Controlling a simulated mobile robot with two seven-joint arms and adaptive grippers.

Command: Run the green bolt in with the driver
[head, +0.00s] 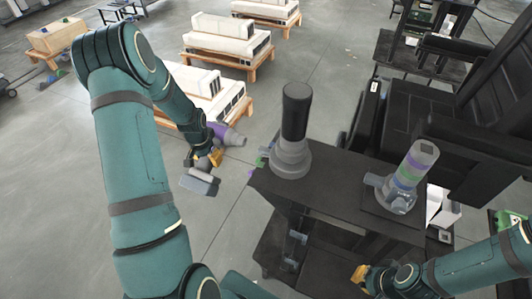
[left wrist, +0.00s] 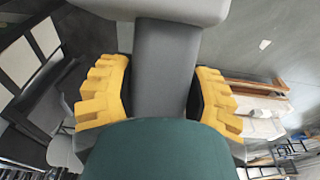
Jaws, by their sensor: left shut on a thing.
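My left gripper (head: 207,158) is shut on the driver, left of the dark table and apart from it. The driver (head: 228,134) has a purple body, a grey nose pointing right and a grey block at its lower end. In the left wrist view its grey handle (left wrist: 166,70) runs between the yellow fingers. A small green spot (head: 261,161) shows at the table's left edge, beside the grey column's base; I cannot tell whether it is the green bolt. My right gripper (head: 360,273) is low at the table's front; its yellow fingertips look empty, but their opening is unclear.
The dark table (head: 335,190) bears a grey column (head: 292,155) with a black top and, on the right, a grey fixture with purple and green bands (head: 405,178). A black chair-like structure stands behind. Loaded pallets (head: 225,62) stand far back.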

